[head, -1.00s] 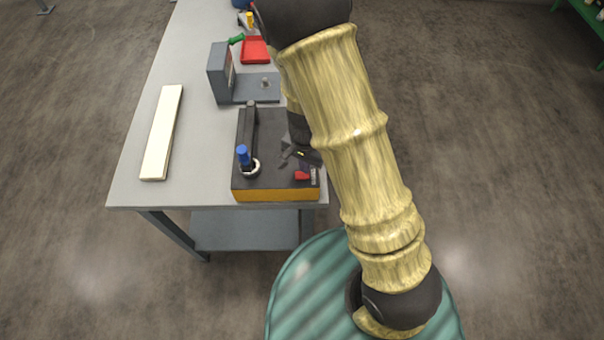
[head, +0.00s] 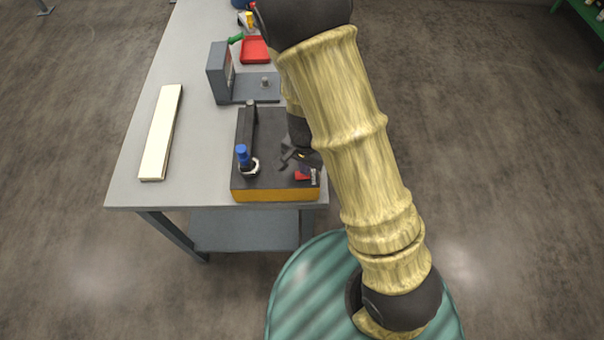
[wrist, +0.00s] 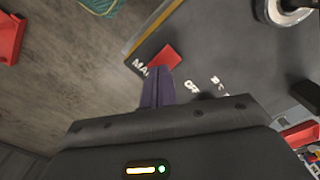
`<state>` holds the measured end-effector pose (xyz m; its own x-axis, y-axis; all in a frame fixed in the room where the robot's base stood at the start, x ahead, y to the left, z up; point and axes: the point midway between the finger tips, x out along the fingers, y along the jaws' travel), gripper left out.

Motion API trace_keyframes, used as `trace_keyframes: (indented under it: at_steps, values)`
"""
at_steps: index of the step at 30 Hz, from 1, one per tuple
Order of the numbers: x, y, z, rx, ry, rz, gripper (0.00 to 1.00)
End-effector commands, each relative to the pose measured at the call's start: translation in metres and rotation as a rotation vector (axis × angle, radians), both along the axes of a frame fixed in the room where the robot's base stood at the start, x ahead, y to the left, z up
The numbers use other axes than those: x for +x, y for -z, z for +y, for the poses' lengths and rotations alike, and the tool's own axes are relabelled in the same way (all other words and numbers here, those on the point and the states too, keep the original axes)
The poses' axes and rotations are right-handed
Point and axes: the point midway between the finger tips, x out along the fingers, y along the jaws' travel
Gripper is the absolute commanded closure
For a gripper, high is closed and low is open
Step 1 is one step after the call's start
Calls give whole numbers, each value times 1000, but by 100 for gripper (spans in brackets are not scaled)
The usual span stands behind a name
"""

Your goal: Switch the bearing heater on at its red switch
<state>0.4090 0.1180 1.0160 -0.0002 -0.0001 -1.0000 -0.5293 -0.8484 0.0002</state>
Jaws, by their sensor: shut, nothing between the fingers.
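The bearing heater (head: 268,180) is a dark box with an orange front side at the near end of the bench. Its red switch (head: 304,175) sits at the top's near right corner and also shows in the wrist view (wrist: 165,57), beside white lettering that is partly hidden. My gripper (wrist: 157,76) is shut and empty, its purple fingertips right at the red switch's edge. I cannot tell whether they touch it. In the head view, the arm partly hides the gripper. The switch's on or off position is unclear.
A blue-topped post with a pale ring (head: 244,160) and a dark bar (head: 250,125) stand on the heater. A grey stand (head: 219,72) and red tray (head: 255,49) are behind. A cream plank (head: 161,135) lies left. Bench space between plank and heater is clear.

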Motion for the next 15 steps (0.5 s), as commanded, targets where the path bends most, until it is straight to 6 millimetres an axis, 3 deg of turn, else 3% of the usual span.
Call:
trace_keyframes:
  at_steps: [15]
  values:
    - [0, 7, 0, 0, 0, 0, 100]
